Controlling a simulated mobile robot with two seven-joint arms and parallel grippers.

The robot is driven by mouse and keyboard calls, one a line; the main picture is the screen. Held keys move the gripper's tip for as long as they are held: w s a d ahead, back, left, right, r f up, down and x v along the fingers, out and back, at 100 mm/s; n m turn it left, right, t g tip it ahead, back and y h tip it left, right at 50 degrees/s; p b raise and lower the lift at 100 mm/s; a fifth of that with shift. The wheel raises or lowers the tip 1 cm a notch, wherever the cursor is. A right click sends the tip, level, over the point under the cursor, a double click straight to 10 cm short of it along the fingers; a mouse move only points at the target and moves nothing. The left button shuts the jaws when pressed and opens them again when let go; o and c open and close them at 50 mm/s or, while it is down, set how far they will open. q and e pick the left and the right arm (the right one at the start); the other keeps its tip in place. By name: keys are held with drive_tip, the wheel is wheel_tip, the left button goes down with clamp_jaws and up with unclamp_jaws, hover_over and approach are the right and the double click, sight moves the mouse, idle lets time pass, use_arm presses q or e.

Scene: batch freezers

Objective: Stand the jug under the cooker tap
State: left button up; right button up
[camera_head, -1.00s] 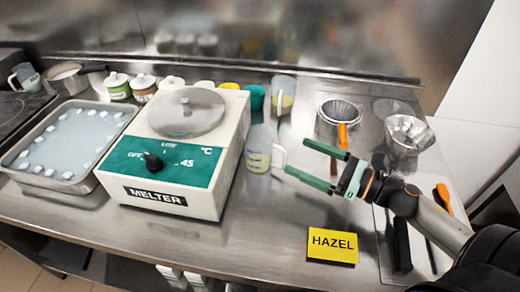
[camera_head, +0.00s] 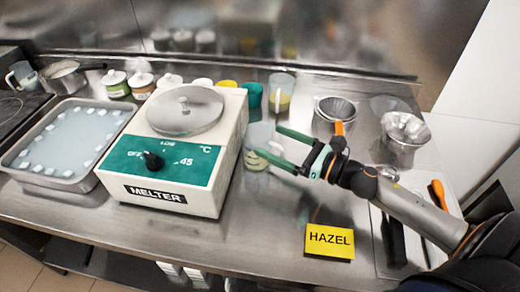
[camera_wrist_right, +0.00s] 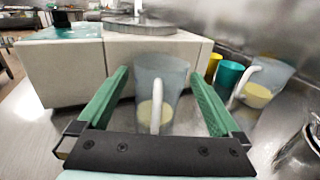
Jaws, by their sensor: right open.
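A clear jug (camera_head: 257,137) with pale yellow content and a white handle stands upright on the steel counter, just right of the melter. In the right wrist view the jug (camera_wrist_right: 163,75) sits between the fingers, its handle facing me. My right gripper (camera_head: 268,141) is open, with one finger on each side of the jug; I cannot tell whether they touch it. A second similar jug (camera_head: 282,88) stands behind, near the wall, and shows at the right in the wrist view (camera_wrist_right: 268,78). I see no cooker tap. My left gripper is not in view.
The white melter (camera_head: 170,160) stands left of the jug. A teal cup (camera_head: 254,95) is behind it. Metal bowls (camera_head: 335,112) and a strainer (camera_head: 405,128) stand to the right. A yellow HAZEL card (camera_head: 330,241) lies in front. The front counter between melter and card is clear.

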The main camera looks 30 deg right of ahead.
sight(270, 140)
drive_tip(key=p+x, duration=0.1)
drive_tip(key=x, duration=0.2)
drive_tip(key=shift+r, duration=0.15)
drive_tip(key=shift+x, duration=0.85)
drive_tip(key=shift+s+a, duration=0.1)
clamp_jaws()
